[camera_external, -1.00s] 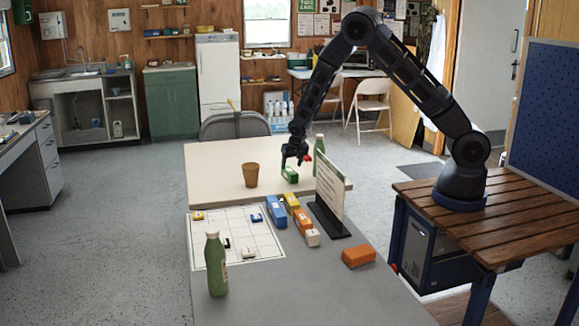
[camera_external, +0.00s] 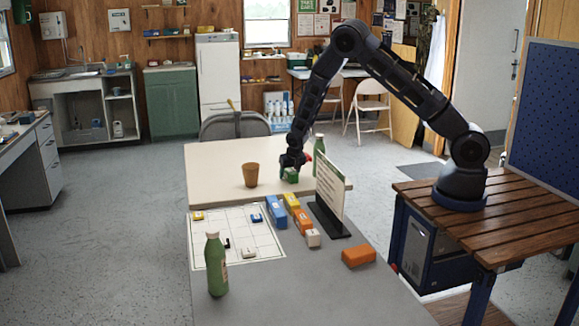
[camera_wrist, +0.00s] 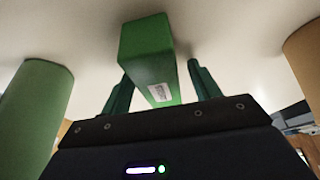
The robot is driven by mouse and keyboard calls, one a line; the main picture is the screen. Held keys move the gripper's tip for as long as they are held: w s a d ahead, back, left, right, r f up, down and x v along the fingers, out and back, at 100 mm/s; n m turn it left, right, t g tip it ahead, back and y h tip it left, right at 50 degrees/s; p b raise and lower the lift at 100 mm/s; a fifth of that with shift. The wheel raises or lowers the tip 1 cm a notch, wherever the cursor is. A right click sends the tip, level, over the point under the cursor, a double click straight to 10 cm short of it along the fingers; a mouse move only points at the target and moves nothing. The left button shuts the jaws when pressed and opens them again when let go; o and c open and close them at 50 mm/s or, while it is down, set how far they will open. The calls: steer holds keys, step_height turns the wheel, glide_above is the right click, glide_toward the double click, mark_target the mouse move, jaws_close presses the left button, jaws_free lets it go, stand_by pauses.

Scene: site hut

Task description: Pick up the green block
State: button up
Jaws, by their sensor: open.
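The green block (camera_external: 291,175) stands on the far, cream-coloured table, right under my gripper (camera_external: 290,170). In the wrist view the green block (camera_wrist: 148,58) carries a small white label and lies between the two fingers of my gripper (camera_wrist: 157,85). The fingers are apart, one on each side of the block, with a visible gap at the right finger. I cannot tell whether the left finger touches it.
A green bottle (camera_external: 319,146) stands close to the right of my gripper, and a brown cup (camera_external: 250,175) to the left. A sign panel (camera_external: 331,191) stands nearer. Several coloured blocks and a gridded sheet (camera_external: 210,229) lie on the grey table with another green bottle (camera_external: 215,264).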

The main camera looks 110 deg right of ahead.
steer(key=shift+f, duration=0.15)
steer(key=c, duration=1.1)
steer(key=shift+c, duration=0.2)
